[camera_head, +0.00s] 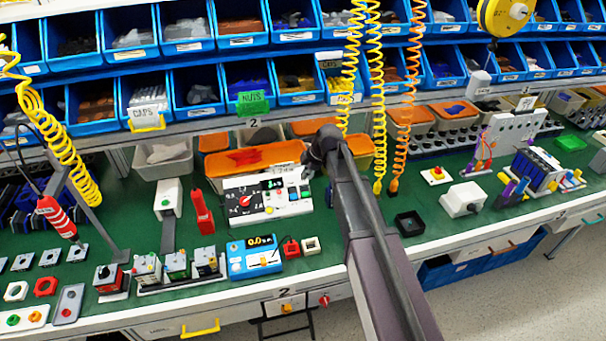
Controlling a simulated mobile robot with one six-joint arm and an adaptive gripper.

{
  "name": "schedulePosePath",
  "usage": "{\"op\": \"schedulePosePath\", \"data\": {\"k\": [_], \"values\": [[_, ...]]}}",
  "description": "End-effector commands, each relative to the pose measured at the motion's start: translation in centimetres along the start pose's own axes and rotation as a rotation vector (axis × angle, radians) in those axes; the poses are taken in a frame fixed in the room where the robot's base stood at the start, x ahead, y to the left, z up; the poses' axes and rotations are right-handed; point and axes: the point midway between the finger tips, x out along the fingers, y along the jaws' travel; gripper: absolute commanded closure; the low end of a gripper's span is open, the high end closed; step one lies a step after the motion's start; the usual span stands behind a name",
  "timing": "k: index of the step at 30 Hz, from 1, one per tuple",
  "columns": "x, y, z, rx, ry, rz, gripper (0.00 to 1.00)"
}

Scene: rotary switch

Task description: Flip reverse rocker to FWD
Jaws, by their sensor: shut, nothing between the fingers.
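A white control panel (262,212) stands on the green bench, left of my arm. It carries a red rotary dial (245,200), a small dark display and several small switches and buttons along its right part. The labels are too small to read, so I cannot tell which switch is the reverse rocker or its position. My gripper (309,171) is a small dark shape just above the panel's upper right corner, below the end of my arm. It is shut and holds nothing. I cannot tell whether it touches the panel.
A blue meter (254,257) and small red and white switch boxes sit in front of the panel. A red handheld tool (202,212) stands to its left. Orange bins (254,158) are behind it. Yellow coiled hoses (375,90) hang near my arm.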

Motion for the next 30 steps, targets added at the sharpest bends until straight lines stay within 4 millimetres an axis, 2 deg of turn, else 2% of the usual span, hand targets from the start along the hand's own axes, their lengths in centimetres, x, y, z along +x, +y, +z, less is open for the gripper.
{"op": "schedulePosePath", "data": {"k": [3,9,30], "values": [[-1.1,0.2,-0.1,0.000,0.000,0.000,1.00],[-1.7,0.4,0.0,0.000,0.000,0.000,1.00],[-1.9,0.2,0.2,0.013,-0.003,-0.001,1.00]]}}
